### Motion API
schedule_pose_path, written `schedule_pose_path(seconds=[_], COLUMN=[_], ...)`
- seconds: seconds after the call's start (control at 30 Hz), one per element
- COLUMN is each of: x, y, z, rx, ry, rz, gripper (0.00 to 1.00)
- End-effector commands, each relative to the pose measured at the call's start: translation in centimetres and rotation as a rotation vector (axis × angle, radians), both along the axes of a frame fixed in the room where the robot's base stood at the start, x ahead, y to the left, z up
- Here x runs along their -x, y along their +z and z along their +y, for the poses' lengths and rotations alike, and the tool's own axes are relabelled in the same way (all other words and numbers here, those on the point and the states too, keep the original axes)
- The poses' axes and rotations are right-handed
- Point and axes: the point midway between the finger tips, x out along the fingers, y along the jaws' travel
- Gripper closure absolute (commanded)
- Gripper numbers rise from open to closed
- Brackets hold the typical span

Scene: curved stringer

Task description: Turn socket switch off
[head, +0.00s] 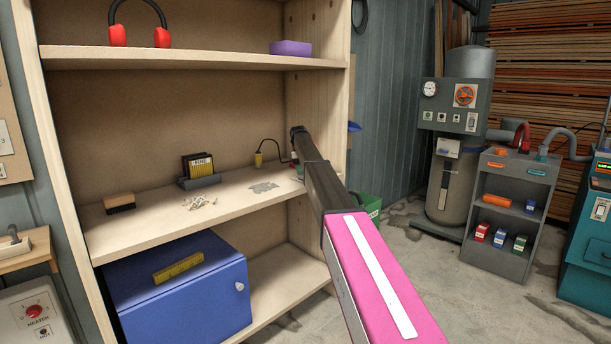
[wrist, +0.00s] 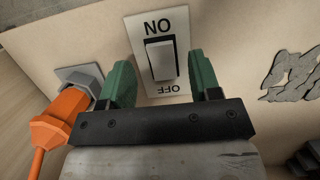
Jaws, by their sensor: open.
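The socket switch (wrist: 160,58) is a white rocker on a white plate, marked ON and OFF upside down in the wrist view, with OFF on the near side. My gripper (wrist: 160,76) is open, with one green finger on each side of the rocker and nothing held. I cannot tell whether the fingers touch the plate. An orange plug (wrist: 62,122) sits at a grey socket (wrist: 82,78) left of the switch. In the head view my arm reaches into the shelf and hides the switch and the gripper.
The shelf board (head: 150,228) carries a brush (head: 119,203), a dark box in a holder (head: 199,170), small loose pieces (head: 199,202) and a grey patch (head: 264,187). The right side panel (head: 318,90) stands close to my arm. A blue cabinet (head: 180,295) is below.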

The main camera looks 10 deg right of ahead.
Motion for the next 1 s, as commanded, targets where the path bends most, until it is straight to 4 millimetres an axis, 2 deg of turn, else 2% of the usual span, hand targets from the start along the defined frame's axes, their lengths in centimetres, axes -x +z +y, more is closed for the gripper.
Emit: schedule_pose_path(seconds=[0.3, 0.47, 0.87, 0.97, 1.0], x=[-1.4, -1.8, -1.4, 0.5, 1.7], y=[5.8, 7.7, 7.9, 7.0, 6.3], z=[0.9, 1.2, 1.4, 1.9, 2.2], rx=[0.001, 0.001, 0.001, 0.007, 0.01], ry=[0.0, 0.0, 0.003, 0.024, 0.041], rz=[0.001, 0.001, -0.001, -0.016, -0.029], gripper=[0.43, 0.43, 0.43, 0.43, 0.43])
